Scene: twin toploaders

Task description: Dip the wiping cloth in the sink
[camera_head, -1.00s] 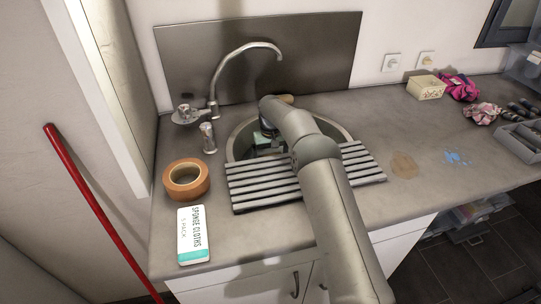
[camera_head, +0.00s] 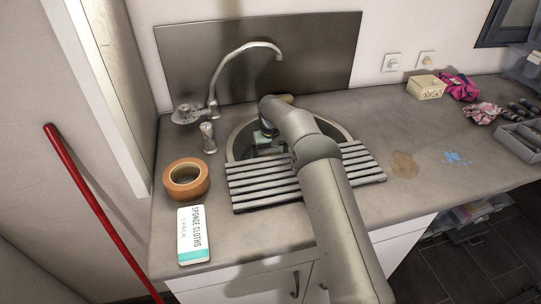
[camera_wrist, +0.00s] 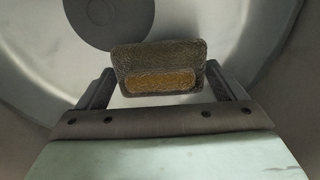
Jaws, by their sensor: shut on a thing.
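The wiping cloth (camera_wrist: 158,56) shows in the wrist view as a small folded block, dark olive with a yellow-brown face. My gripper (camera_wrist: 157,86) is shut on it, one finger at each side. The round metal sink (camera_wrist: 45,65) surrounds it, with a dark round drain beyond the cloth. In the head view the sink (camera_head: 236,138) is partly covered by my arm. My gripper hangs over or inside the bowl there, and the cloth is hidden. I cannot tell whether the cloth touches the bowl or any water.
A slatted rack (camera_head: 245,190) lies across the sink's front edge. A tap (camera_head: 213,95) arches from behind the sink. A tape roll (camera_head: 186,180) and a sponge-cloth pack (camera_head: 193,235) lie at left. Brown (camera_head: 404,165) and blue (camera_head: 456,157) stains mark the counter at right.

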